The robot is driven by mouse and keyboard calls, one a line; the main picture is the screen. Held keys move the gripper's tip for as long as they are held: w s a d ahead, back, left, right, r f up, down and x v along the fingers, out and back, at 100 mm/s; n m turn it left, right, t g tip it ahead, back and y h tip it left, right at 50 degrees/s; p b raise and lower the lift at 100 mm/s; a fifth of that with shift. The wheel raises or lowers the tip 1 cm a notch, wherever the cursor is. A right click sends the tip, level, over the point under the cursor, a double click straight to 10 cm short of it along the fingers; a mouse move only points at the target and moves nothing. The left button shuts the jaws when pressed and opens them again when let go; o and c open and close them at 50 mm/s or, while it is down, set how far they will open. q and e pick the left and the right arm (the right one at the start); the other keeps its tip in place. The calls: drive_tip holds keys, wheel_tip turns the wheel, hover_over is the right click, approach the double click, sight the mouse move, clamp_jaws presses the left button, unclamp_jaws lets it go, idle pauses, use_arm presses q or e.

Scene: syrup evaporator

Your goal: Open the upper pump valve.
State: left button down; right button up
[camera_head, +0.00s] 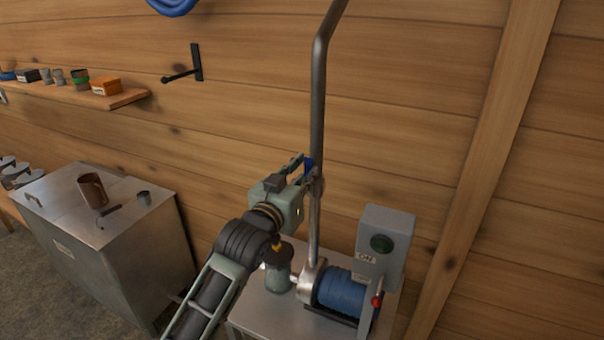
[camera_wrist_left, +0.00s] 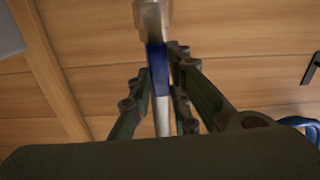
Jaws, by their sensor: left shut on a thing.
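The upper pump valve has a blue handle (camera_head: 308,167) on the vertical steel pipe (camera_head: 317,110) above the pump. The blue handle also shows in the left wrist view (camera_wrist_left: 158,68), standing upright between the fingers. My left gripper (camera_head: 303,168) is shut on the blue handle, its fingers on both sides of it. In the left wrist view the gripper (camera_wrist_left: 157,88) partly hides the handle and the pipe behind it. The blue pump motor (camera_head: 342,290) sits below on a metal stand. My right gripper is in neither view.
A grey switch box (camera_head: 384,245) with a green button and a red-knobbed lever (camera_head: 376,301) stands right of the pump. A metal cabinet (camera_head: 110,240) with a brown cup (camera_head: 93,190) is at left. A wooden shelf (camera_head: 120,98) and black bracket (camera_head: 196,65) are on the wall.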

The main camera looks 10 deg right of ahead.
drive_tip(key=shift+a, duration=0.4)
use_arm(q)
drive_tip(key=c, duration=1.6)
unclamp_jaws()
drive_tip(key=shift+c, duration=0.2)
drive_tip(key=shift+s+a, duration=0.1)
drive_tip(key=v, duration=1.1)
drive_tip(key=shift+s+a, duration=0.2)
drive_tip(key=shift+s, duration=0.15)
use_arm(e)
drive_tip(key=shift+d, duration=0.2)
